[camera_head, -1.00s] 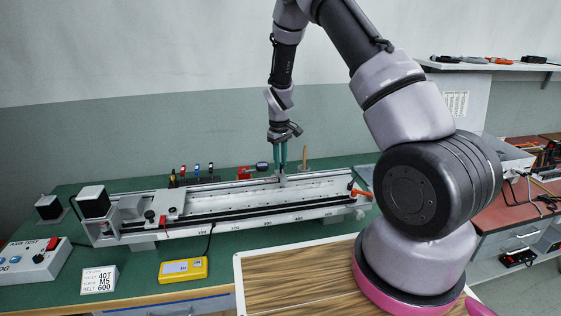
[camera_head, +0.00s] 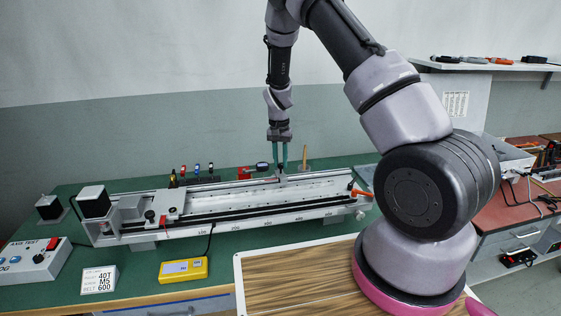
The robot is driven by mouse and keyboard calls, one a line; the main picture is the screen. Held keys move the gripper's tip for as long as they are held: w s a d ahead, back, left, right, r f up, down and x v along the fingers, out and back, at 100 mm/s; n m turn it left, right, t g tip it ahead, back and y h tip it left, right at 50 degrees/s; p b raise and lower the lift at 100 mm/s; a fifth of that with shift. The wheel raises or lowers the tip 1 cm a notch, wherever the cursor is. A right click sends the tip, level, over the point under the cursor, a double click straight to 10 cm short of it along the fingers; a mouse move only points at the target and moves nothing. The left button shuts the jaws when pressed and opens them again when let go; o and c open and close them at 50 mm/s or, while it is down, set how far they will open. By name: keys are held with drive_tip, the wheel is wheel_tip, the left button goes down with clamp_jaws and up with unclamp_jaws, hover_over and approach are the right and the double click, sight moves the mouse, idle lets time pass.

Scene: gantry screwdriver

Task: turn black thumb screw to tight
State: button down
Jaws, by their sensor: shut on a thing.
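My gripper (camera_head: 280,166) points straight down at the back of the long gantry rail (camera_head: 262,212), around its middle. Its two teal fingers are shut on a small dark piece, the black thumb screw (camera_head: 280,167), on top of a light bracket (camera_head: 282,179). The fingers hide most of the screw, so its angle and how tight it sits cannot be seen.
A dial gauge (camera_head: 262,166) sits just left of my fingers and a wooden handle (camera_head: 304,155) stands just right. An orange lever (camera_head: 361,192) is at the rail's right end. A yellow meter (camera_head: 183,269) lies in front.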

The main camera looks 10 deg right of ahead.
drive_tip(key=m, duration=0.5)
drive_tip(key=shift+m, duration=0.3)
drive_tip(key=m, duration=0.5)
drive_tip(key=shift+m, duration=0.4)
drive_tip(key=c, duration=0.7)
unclamp_jaws()
